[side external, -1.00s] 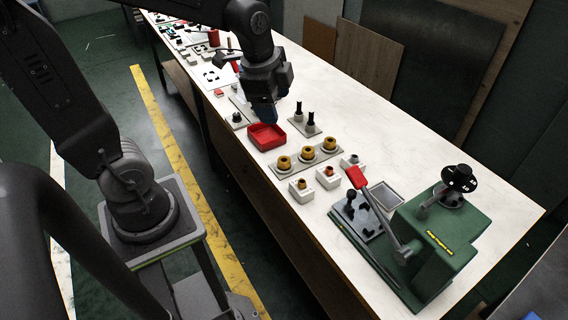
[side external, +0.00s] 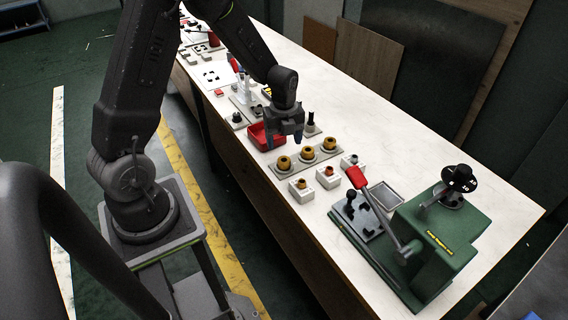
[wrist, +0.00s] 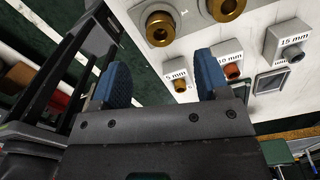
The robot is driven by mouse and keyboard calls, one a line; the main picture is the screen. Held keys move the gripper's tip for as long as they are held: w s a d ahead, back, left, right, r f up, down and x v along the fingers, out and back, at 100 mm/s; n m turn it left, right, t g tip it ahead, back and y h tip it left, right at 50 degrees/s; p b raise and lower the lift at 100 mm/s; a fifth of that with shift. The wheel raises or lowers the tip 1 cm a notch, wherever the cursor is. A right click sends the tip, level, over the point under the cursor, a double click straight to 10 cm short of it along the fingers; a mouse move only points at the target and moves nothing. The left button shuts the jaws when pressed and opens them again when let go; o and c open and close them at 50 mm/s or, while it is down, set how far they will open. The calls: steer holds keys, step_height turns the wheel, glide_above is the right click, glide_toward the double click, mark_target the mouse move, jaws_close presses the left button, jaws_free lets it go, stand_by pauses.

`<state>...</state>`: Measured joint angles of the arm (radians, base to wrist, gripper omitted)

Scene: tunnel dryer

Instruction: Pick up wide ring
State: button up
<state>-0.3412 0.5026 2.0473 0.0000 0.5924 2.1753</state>
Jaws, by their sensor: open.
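Three thick brass-coloured rings stand in a row on a grey plate (side external: 276,174): a left ring (side external: 284,162), a middle ring (side external: 307,154) and a right ring (side external: 330,144). They look alike in the side view, so I cannot tell which is the wide one. The wrist view shows one brass ring (wrist: 160,29) at the top and part of another (wrist: 226,8). My gripper (side external: 285,139) is open and empty, pointing down just behind the left and middle rings, near the red tray. Its blue fingers (wrist: 163,70) are wide apart in the wrist view.
Blocks labelled 5 mm (wrist: 176,77), 10 mm (wrist: 229,57) and 15 mm (wrist: 288,39) carry small pegs in front of the rings. A red tray (side external: 256,136) is behind my gripper. A green press with a red-handled lever (side external: 430,250) stands right.

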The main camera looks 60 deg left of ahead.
mark_target(284, 159)
step_height(284, 159, down, 8)
steer(key=shift+d+r, duration=0.15)
stand_by(0.3)
steer(key=c, duration=1.1)
steer(key=shift+c, duration=0.2)
steer(key=shift+r, duration=0.1)
